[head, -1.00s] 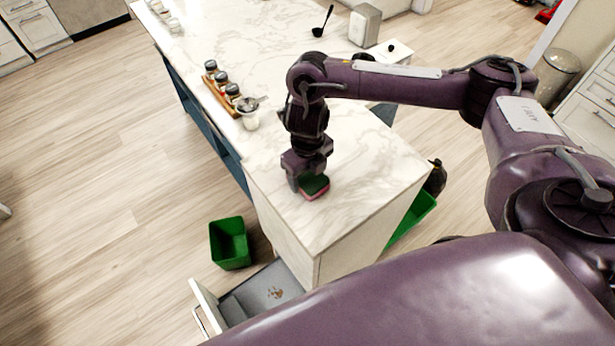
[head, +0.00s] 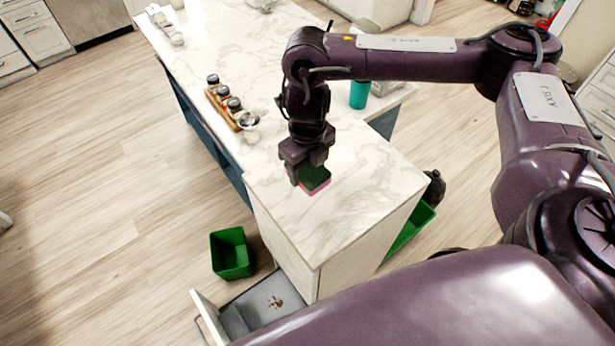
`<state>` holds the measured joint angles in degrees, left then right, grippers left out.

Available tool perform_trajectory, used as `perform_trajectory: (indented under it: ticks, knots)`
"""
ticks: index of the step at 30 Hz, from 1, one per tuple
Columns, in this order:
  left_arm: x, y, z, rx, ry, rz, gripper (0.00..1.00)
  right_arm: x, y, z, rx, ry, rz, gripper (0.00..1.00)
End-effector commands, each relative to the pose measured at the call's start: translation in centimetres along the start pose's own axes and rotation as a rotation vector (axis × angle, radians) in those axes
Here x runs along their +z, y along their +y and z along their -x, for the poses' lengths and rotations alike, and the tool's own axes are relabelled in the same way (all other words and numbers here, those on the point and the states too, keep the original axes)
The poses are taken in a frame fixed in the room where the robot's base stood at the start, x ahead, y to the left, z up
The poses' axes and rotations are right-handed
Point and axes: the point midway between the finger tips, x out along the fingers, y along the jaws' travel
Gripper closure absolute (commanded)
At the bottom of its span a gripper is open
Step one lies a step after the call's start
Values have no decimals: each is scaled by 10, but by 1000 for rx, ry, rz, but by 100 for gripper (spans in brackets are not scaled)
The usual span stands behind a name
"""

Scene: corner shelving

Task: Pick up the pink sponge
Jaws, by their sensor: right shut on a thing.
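The pink sponge (head: 316,188) has a dark green top and a pink lower layer. It is at the near end of the white marble counter (head: 350,215). My right gripper (head: 308,178) points down and is shut on the sponge, and its fingers hide the sponge's left part. I cannot tell whether the sponge touches the counter or is slightly above it. My left gripper is not in view.
A wooden rack (head: 224,108) with several dark-lidded jars and a glass jar (head: 249,127) stand along the counter's left edge. A green bin (head: 231,253) and an open drawer (head: 250,308) are below.

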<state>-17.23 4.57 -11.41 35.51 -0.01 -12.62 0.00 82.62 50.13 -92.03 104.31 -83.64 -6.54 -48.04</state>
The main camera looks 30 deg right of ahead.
Motion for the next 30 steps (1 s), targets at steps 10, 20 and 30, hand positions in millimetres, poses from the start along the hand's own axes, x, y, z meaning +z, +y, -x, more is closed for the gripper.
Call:
perform_trajectory:
  ticks: [10, 20, 30]
  knots:
    - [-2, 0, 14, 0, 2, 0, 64, 1, 0, 80, -2, -4, 1, 63]
    - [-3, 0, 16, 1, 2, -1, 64, 0, 0, 113, -1, 0, 0, 63]
    - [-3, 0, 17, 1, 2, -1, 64, 0, 0, 116, 0, 2, 0, 63]
